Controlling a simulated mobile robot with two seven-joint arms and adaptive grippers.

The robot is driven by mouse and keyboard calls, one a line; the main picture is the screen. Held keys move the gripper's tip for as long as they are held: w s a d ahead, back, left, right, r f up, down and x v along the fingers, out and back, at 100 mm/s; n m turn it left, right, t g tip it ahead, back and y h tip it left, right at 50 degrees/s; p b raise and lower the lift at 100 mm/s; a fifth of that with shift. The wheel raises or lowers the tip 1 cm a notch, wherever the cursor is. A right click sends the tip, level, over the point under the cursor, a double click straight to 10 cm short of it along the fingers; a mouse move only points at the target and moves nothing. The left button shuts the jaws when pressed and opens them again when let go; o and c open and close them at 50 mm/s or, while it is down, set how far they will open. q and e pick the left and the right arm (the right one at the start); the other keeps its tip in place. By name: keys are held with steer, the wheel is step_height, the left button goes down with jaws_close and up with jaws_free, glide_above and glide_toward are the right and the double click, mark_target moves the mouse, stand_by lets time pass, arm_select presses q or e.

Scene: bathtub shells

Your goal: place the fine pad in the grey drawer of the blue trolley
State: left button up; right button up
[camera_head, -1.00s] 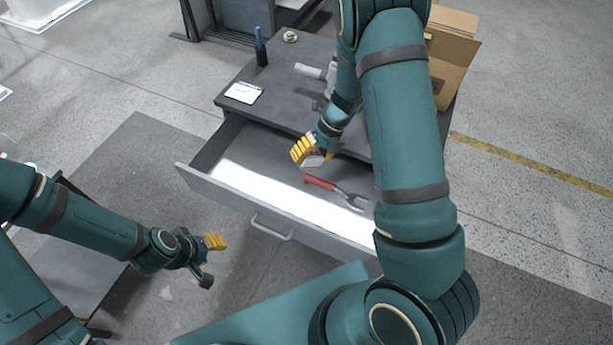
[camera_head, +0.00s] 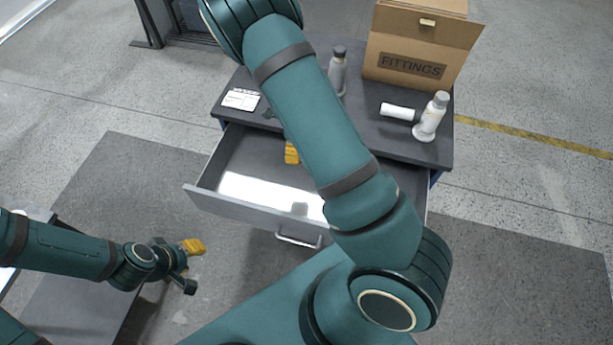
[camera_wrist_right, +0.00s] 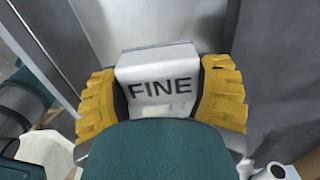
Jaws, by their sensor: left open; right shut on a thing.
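The fine pad (camera_wrist_right: 155,62) is a pale block marked FINE, held between the yellow fingers of my right gripper (camera_wrist_right: 160,95) in the right wrist view. In the head view the pad is hidden behind my right arm; one yellow finger of the right gripper (camera_head: 292,152) shows over the back of the drawer. The grey drawer (camera_head: 240,208) stands pulled out of the trolley (camera_head: 395,147), which has a dark top and a bit of blue side. I cannot tell whether the pad touches the drawer floor. My left gripper (camera_head: 190,267) is open and empty, left of the drawer.
On the trolley top are a FITTINGS carton (camera_head: 415,65), a standing white bottle (camera_head: 432,117), a lying white cylinder (camera_head: 399,111), a grey bottle (camera_head: 338,72) and a white card (camera_head: 240,98). My right arm covers much of the drawer's right part.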

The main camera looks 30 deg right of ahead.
steer(key=b, duration=0.3)
glide_above(300, 182)
step_height(300, 182, down, 12)
steer(key=shift+f, duration=0.25)
steer(key=shift+w+f+b, duration=0.1)
steer(key=shift+f+b, duration=0.45)
steer(key=shift+f, duration=2)
steer(key=shift+r, duration=0.1)
steer(key=o, duration=1.1)
steer(key=shift+o, duration=0.2)
step_height(300, 182, up, 8)
steer(key=p, duration=0.1)
steer(key=shift+f+p, duration=0.25)
steer(key=shift+p, duration=0.15)
